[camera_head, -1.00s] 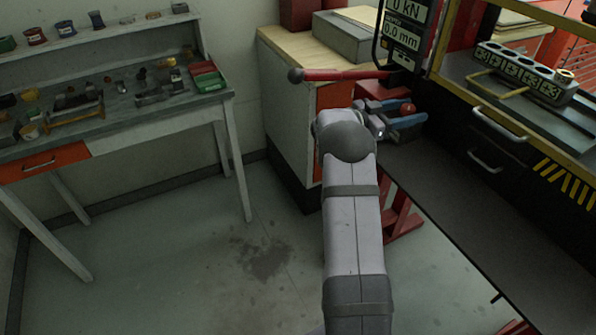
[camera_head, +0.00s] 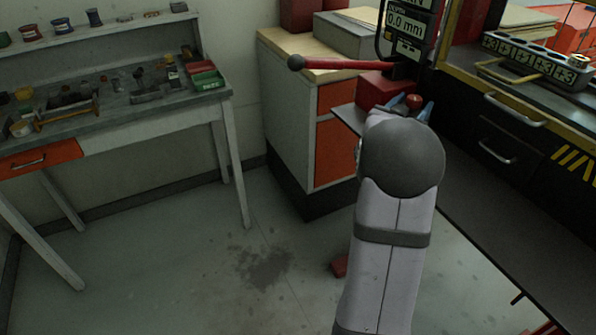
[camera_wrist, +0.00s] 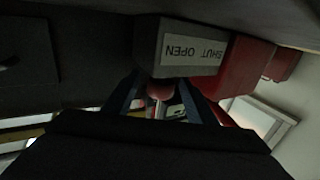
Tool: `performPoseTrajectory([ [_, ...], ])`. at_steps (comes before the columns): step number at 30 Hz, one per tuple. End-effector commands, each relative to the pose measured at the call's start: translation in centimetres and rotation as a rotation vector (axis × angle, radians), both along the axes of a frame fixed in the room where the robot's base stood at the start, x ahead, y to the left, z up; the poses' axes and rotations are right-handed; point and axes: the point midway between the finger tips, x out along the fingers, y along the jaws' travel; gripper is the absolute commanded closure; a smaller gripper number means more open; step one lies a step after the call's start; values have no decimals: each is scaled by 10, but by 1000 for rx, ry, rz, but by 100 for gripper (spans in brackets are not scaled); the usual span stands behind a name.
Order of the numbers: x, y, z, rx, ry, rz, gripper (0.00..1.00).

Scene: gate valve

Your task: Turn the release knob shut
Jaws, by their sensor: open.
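The release knob is a small red ball (camera_head: 414,101), partly hidden behind my arm in the head view. It also shows in the wrist view (camera_wrist: 160,90), below a grey block with an upside-down "SHUT OPEN" label (camera_wrist: 194,51). My gripper (camera_head: 411,106) has blue fingers, largely hidden by my arm in the head view. In the wrist view its fingers (camera_wrist: 162,98) stand apart, one on each side of the knob. The gripper is open, and I cannot tell whether either finger touches the knob.
A red lever (camera_head: 345,64) with a dark ball end reaches left over the wooden-topped cabinet (camera_head: 290,110). A red block (camera_head: 383,90) stands beside the knob. Clear floor lies between the cabinet and the left bench (camera_head: 130,115).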

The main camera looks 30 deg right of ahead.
Motion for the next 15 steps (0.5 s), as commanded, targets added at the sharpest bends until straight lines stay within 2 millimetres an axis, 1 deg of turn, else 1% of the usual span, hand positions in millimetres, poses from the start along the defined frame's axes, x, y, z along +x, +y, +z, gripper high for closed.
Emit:
performPoseTrajectory([
  [1,-3,11,0,0,-1,4,49],
  [10,-28,59,0,-2,-1,3,49],
  [11,-23,62,1,8,5,19,49],
  [15,-6,79,-5,51,34,92,49],
])
